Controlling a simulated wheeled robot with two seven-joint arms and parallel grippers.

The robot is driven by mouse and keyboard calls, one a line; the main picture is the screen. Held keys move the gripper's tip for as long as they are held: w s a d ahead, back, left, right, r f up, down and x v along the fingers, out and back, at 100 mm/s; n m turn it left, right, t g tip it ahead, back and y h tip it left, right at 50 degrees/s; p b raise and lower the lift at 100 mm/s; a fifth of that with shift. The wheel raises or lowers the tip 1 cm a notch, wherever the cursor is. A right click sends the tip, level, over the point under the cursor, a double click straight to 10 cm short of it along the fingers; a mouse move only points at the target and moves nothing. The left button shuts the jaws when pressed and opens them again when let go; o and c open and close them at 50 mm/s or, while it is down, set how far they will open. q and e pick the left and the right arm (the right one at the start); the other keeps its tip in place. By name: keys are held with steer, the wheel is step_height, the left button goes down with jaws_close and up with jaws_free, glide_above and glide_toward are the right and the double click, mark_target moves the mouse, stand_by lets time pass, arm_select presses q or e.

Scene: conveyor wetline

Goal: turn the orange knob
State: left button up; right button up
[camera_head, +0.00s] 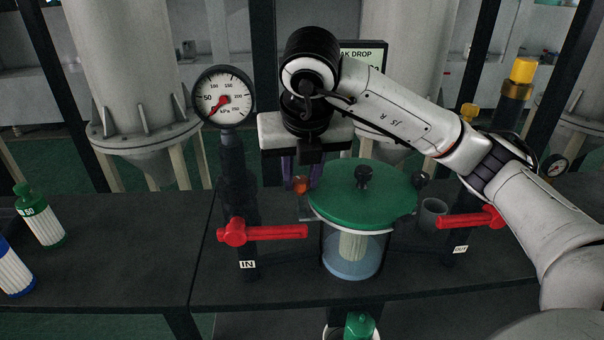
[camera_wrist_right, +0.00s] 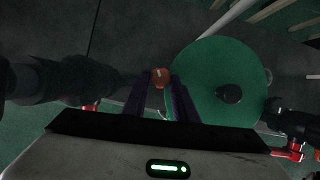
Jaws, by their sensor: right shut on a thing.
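The orange knob (camera_head: 300,185) is small and sits just left of the green round lid of the clear vessel. My right gripper (camera_head: 301,184) reaches down over it, with its two purple fingers on either side and shut on the knob. In the right wrist view the knob (camera_wrist_right: 160,77) shows between the fingertips (camera_wrist_right: 162,84), with a pale mark on its top. The fingers hide part of the knob's sides and its mount. My left gripper is not in view.
The green lid (camera_head: 345,203) with a black knob (camera_head: 363,175) is close on the right. A red IN lever (camera_head: 275,232) and a pressure gauge (camera_head: 223,97) stand left. A red OUT lever (camera_head: 470,219) stands right. Green-capped (camera_head: 40,215) and blue (camera_head: 10,268) cartridges are far left.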

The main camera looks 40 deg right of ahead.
stand_by(0.4)
steer(key=o, duration=1.1)
steer(key=shift+r, duration=0.35)
arm_select(q)
steer(key=p, duration=0.1)
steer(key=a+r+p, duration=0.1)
steer(key=p, duration=0.1)
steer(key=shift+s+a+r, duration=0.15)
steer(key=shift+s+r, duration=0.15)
arm_select(e)
steer(key=v, duration=0.9)
steer(key=shift+s+a+r, duration=0.15)
steer(key=shift+s+r, duration=0.05)
steer(key=shift+r, duration=0.1)
